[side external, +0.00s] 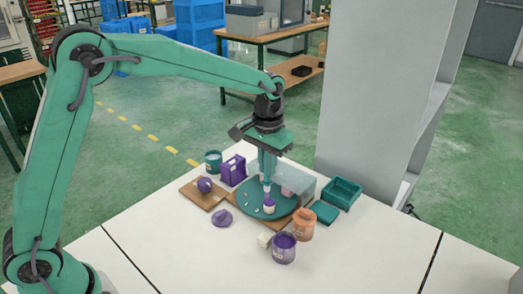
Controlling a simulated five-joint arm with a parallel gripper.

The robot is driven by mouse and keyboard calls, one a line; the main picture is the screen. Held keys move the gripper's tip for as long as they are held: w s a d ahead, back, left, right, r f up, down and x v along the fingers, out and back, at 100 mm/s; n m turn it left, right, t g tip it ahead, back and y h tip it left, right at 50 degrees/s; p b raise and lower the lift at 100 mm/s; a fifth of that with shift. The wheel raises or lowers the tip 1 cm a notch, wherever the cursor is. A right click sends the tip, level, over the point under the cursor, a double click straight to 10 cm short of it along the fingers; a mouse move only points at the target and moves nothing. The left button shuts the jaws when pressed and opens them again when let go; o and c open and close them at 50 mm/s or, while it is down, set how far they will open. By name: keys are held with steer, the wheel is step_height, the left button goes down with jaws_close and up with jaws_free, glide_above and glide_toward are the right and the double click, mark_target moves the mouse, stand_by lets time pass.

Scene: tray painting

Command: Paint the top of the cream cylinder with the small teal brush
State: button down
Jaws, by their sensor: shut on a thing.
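My gripper (267,172) points straight down over the round teal tray (248,208). It is shut on a slim upright thing, likely the small teal brush, which its teal fingers mostly hide. A pale and purple tip (267,187) shows below the fingers. Just under that tip stands a small cream cylinder (270,209) on the tray, with purple showing at its top. I cannot tell whether the tip touches the cylinder. Small pale pieces lie on the tray to its left.
A purple pot (284,250), an orange pot (303,226) and a cream block (264,239) stand in front. A purple holder (232,171), a teal pot (213,161) and a purple ball (205,185) are left. A teal bin (341,193) is right. The front table is clear.

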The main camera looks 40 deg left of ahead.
steer(key=shift+r, duration=3.1)
